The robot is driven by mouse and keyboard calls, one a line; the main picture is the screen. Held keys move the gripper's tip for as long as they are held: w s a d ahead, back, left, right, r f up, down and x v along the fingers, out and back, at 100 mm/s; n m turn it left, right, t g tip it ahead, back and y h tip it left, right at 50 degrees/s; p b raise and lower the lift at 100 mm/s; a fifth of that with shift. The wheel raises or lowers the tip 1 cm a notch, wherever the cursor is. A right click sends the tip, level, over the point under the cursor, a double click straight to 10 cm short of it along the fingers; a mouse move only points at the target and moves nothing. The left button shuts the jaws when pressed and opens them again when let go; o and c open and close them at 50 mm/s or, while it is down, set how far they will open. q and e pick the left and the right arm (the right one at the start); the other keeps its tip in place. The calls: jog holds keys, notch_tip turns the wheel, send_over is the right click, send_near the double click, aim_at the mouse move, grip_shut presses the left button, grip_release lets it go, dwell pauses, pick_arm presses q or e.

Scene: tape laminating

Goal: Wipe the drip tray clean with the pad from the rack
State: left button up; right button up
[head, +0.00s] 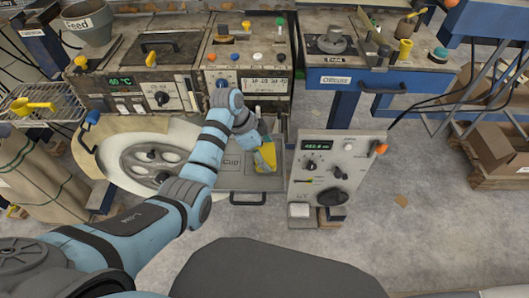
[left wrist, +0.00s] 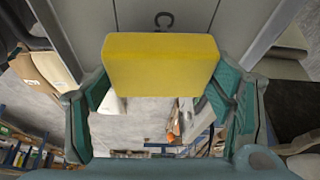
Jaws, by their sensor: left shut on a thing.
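My left gripper (head: 257,145) is shut on a yellow pad (head: 265,158). The pad also shows in the left wrist view (left wrist: 160,65), held between the teal fingers of the gripper (left wrist: 162,88). The grey drip tray (head: 237,184) sits below the machine front, with a dark handle at its near edge. The pad is over the right part of the tray; I cannot tell whether it touches the surface. The arm and gripper hide part of the tray, and no clear stain shows. My right gripper is not in view.
A grey control box (head: 337,170) with knobs stands close to the tray's right. A large pale reel (head: 150,160) is at its left. A wire rack (head: 45,104) with a yellow-handled item is at far left. The floor (head: 430,230) at front right is mostly clear.

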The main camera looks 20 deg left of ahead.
pick_arm(q)
jog(key=shift+f, duration=0.1)
jog(key=shift+f+b, duration=0.55)
jog(key=shift+f, duration=0.45)
